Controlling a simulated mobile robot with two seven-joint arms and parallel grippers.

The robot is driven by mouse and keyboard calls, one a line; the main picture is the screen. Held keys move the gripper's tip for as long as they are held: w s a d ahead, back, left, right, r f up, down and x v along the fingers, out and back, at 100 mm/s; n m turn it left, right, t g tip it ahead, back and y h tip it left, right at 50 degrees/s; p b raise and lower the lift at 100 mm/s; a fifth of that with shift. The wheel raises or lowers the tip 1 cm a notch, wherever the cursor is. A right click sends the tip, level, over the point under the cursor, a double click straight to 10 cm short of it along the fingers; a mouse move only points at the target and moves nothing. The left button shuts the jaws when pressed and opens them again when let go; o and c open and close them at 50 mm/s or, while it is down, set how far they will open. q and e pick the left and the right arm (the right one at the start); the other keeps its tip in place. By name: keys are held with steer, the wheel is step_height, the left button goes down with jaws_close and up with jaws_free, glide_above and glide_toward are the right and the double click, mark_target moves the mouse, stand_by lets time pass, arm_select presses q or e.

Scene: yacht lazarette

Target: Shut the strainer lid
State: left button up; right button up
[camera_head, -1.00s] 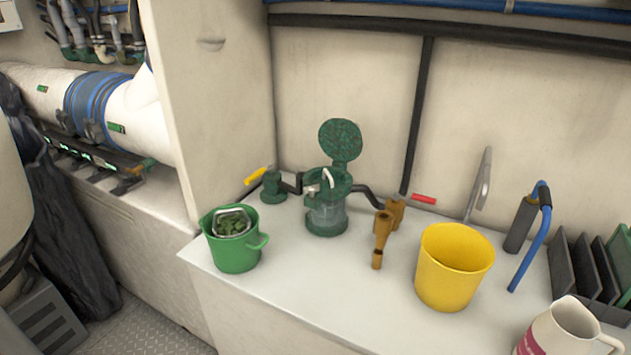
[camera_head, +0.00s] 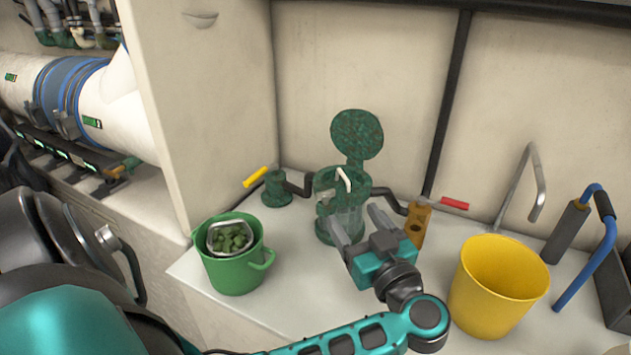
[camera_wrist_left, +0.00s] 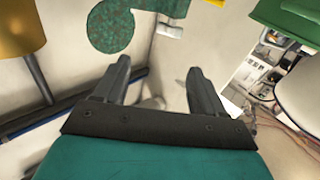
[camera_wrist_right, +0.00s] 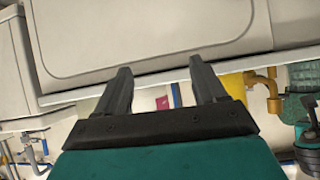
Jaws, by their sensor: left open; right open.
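A white hooked handle (camera_head: 343,178) shows at the strainer's mouth. My left gripper (camera_head: 353,214) is open and empty, its fingers in front of the strainer body, below the raised lid; I cannot tell whether they touch. In the left wrist view the lid (camera_wrist_left: 110,24) lies beyond the fingertips. My right gripper (camera_wrist_right: 160,66) is open and empty, seen only in its wrist view.
A green bucket (camera_head: 232,270) with a basket of green pieces (camera_head: 231,238) stands left of the strainer. A brown fitting (camera_head: 420,222) and a yellow bucket (camera_head: 495,290) stand to the right. Valves with yellow (camera_head: 255,177) and red (camera_head: 455,203) handles flank the strainer.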

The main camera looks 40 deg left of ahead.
mark_target(327, 192)
arm_select(q)
steer(key=shift+g, duration=0.6)
steer(key=x, duration=0.4)
steer(key=f+b+x, duration=0.1)
steer(key=x, duration=0.3)
steer(key=b+x, duration=0.1)
steer(key=x, duration=0.3)
steer(key=shift+s+a+f, duration=0.1)
steer(key=shift+a+f, duration=0.05)
steer(key=shift+a, duration=0.05)
steer(key=shift+w+a, duration=0.2)
steer(key=shift+a, duration=0.3)
jaws_close()
